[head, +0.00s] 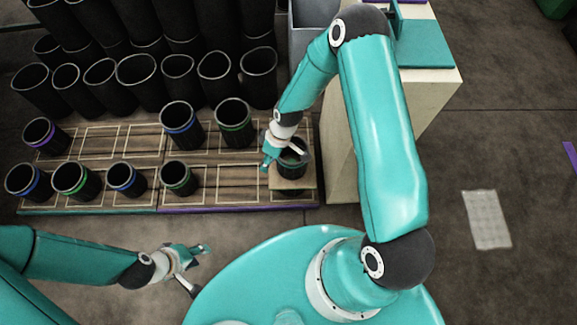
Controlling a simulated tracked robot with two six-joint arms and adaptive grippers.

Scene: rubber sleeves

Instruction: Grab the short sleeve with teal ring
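A short black sleeve (292,168) stands at the right end of the wooden rack, under my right gripper. Its rim is partly hidden by the fingers, and its ring looks dark green or teal; I cannot tell the exact colour. My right gripper (284,158) is down at this sleeve's top, one finger at its left side and the other over its opening. I cannot tell whether the fingers press on it. My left gripper (196,268) is open and empty over the floor in front of the rack, its fingers spread apart.
The wooden rack (215,178) also bears short sleeves with purple (40,133), blue (126,180) and green (233,124) rings. Tall black sleeves crowd behind it. A pale block (350,160) stands close to the right of the rack.

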